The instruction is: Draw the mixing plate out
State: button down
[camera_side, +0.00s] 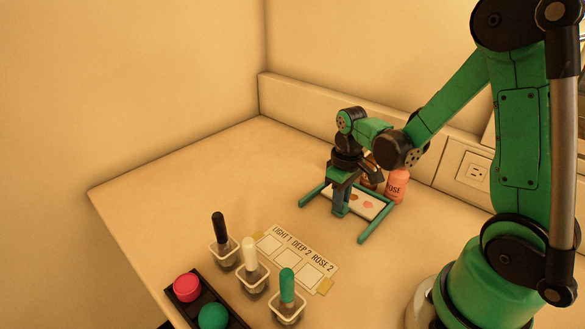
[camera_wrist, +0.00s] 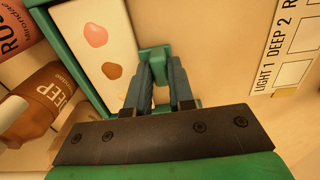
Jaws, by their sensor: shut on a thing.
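The mixing plate is a white slab (camera_side: 368,207) lying low between two green rails (camera_side: 376,223). In the wrist view the white plate (camera_wrist: 112,22) carries a pink blob and a brown blob, with green along its edges. A green grip piece (camera_wrist: 155,53) stands at its side. My gripper (camera_wrist: 160,75) is shut on this green piece, its two fingers on either side of it. In the side view my gripper (camera_side: 341,208) points down at the plate's front edge and hides part of it.
Pink bottle marked ROSE (camera_side: 396,186) and brown bottle marked DEEP (camera_wrist: 42,98) stand close behind the plate. A card reading LIGHT 1 DEEP 2 ROSE 2 (camera_side: 297,258) lies in front, beside several cups with black, white and green handles. A dark tray (camera_side: 182,309) holds pink and green round items. The left tabletop is clear.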

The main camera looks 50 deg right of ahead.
jog(key=a, duration=0.7)
jog(key=shift+d, duration=0.1)
jog(key=c, duration=0.8)
grip_release()
jog(key=shift+o, duration=0.2)
jog(key=shift+r, duration=2.8)
